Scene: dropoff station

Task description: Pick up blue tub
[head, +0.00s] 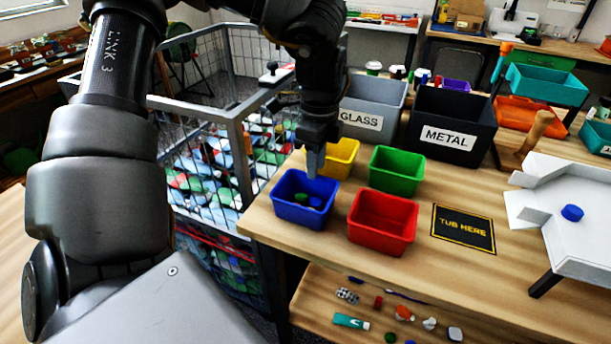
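The blue tub (301,213) stands upright on the wooden table near its front left corner. A few small green and blue items lie in it. My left gripper (315,168) points down over the back right part of the blue tub, with its fingertips near the rim. I cannot tell whether the fingers touch the tub or how far apart they are, as they are seen nearly edge on. My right gripper is not in view.
A yellow tub (343,157), a green tub (397,171) and a red tub (382,222) stand close by. A black "TUB HERE" mat (463,231) lies bare to the right. Glass (371,103) and metal (450,118) bins stand behind. A wire cage (204,160) is at left.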

